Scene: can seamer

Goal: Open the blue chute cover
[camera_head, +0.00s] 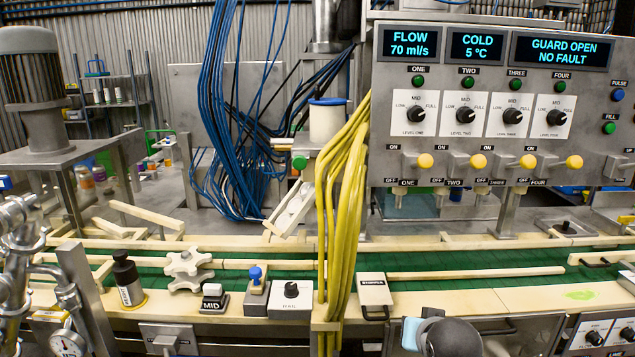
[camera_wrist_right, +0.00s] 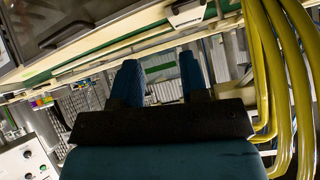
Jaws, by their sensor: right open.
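I cannot clearly pick out a blue chute cover. The nearest match is a blue lid (camera_head: 327,101) on a white upright cylinder (camera_head: 326,124) behind the conveyor, left of the yellow cables. A pale slanted chute-like piece (camera_head: 291,208) stands below it. My right gripper (camera_wrist_right: 158,82) shows in the wrist view with its two dark blue fingers apart and nothing visible between them. A grey and light-blue part of my right arm (camera_head: 450,338) shows at the bottom of the head view. My left gripper is not in view.
Yellow cables (camera_head: 343,190) hang in front of the conveyor, and blue cables (camera_head: 232,150) hang behind it. A control panel (camera_head: 470,150) fills the right side. A green conveyor (camera_head: 440,261) runs across.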

